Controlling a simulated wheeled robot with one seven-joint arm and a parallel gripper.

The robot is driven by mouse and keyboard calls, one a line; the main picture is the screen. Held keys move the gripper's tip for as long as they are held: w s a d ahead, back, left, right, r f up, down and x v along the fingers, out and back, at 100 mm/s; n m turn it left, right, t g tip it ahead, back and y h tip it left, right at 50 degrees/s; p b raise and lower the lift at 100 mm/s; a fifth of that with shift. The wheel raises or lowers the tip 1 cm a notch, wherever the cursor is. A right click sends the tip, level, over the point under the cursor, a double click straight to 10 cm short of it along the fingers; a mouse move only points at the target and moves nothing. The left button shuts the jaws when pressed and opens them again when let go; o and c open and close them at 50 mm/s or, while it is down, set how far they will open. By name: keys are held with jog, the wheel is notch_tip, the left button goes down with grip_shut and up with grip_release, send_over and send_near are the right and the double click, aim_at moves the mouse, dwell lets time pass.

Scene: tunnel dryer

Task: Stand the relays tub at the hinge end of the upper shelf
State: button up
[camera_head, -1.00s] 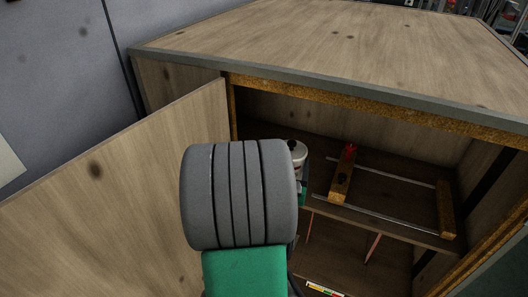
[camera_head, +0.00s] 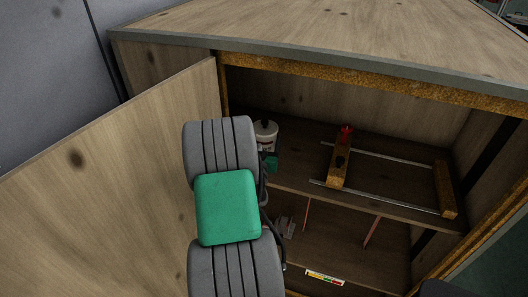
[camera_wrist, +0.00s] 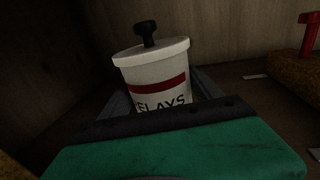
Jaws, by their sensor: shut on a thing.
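The relays tub (camera_head: 265,136) is white with a red band, a pale lid and a black knob, at the left, hinge-side end of the cabinet's upper shelf (camera_head: 293,178). It looks about upright; its base is hidden, so I cannot tell whether it touches the shelf. In the wrist view the tub (camera_wrist: 150,75) shows part of its label, "RELAYS". My gripper (camera_wrist: 162,92) is shut on the tub, with a dark finger on each side. In the head view my arm covers most of the gripper.
The open door (camera_head: 110,175) stands on the left. A wooden clamp (camera_head: 338,167) with a red handle and metal rails lies on the shelf to the tub's right. The lower compartment holds thin dividers (camera_head: 372,231) and a coloured strip (camera_head: 324,278).

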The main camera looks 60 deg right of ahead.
jog(key=shift+w+d+f+b, duration=0.15)
jog(key=shift+f+b, duration=0.15)
jog(key=shift+f, duration=0.6)
jog(key=shift+w+d+f+b, duration=0.1)
jog(key=shift+f+b, duration=0.2)
jog(key=shift+f, duration=0.6)
jog(key=shift+f, duration=0.15)
jog(key=o, duration=1.9)
jog(key=shift+f, duration=0.1)
jog(key=shift+o, duration=0.2)
jog(key=shift+s+a, duration=0.1)
jog(key=shift+a, duration=0.2)
jog(key=b+v, duration=0.4)
jog(key=v, duration=0.7)
jog(key=shift+a, duration=0.25)
